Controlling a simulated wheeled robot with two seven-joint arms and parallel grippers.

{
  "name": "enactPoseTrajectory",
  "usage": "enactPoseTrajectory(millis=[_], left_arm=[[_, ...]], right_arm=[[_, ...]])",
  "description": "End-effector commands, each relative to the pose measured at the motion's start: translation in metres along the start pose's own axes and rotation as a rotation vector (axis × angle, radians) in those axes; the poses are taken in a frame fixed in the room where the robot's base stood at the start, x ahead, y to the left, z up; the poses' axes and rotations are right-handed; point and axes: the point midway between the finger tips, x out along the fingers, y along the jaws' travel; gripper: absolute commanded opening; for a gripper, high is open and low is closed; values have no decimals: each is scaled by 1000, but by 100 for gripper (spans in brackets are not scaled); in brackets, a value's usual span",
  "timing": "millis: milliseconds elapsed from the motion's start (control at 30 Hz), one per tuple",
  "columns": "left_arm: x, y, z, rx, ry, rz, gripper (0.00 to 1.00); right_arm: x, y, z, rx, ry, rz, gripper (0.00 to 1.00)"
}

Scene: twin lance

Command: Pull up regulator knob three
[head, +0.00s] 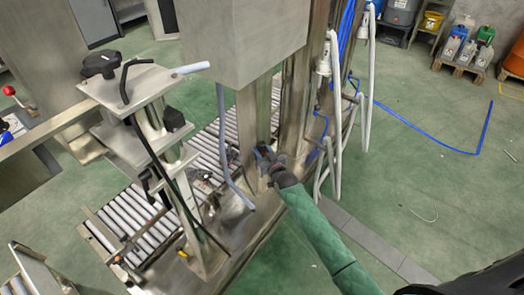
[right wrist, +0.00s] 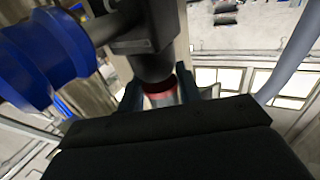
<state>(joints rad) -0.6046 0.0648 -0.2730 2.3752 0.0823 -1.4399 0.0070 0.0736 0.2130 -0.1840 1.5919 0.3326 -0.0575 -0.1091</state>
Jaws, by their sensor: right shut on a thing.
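My right gripper (head: 267,160) reaches in from the lower right to the steel column of the machine in the head view. In the right wrist view the same gripper (right wrist: 158,84) has its two dark fingers on either side of a black regulator knob (right wrist: 153,66), shut on it. A red ring (right wrist: 160,87) shows at the knob's lower end, above a pale part. The knob hangs below a dark regulator body (right wrist: 133,30). In the head view the knob is hidden by the gripper. I cannot read a number on it. My left gripper is not in view.
A blue round fitting (right wrist: 45,60) sits close left of the gripper in the wrist view. A grey hose (head: 221,130) hangs left of the column. A roller conveyor (head: 135,220) runs behind and left. White hoses (head: 368,80) hang to the right; green floor there is open.

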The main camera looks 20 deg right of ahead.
Motion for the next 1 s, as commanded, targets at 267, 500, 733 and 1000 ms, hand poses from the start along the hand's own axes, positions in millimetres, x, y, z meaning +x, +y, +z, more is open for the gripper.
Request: enactPoseTrajectory(millis=[267, 500, 733, 1000], left_arm=[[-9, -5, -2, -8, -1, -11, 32], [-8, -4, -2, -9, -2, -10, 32], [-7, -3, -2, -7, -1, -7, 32], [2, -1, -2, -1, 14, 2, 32]], right_arm=[[1, 0, -5, -1, 6, 0, 0], [0, 0, -4, -1, 5, 0, 56], [-2, 0, -3, -1, 3, 0, 56], [-34, 0, -1, -1, 2, 0, 56]])
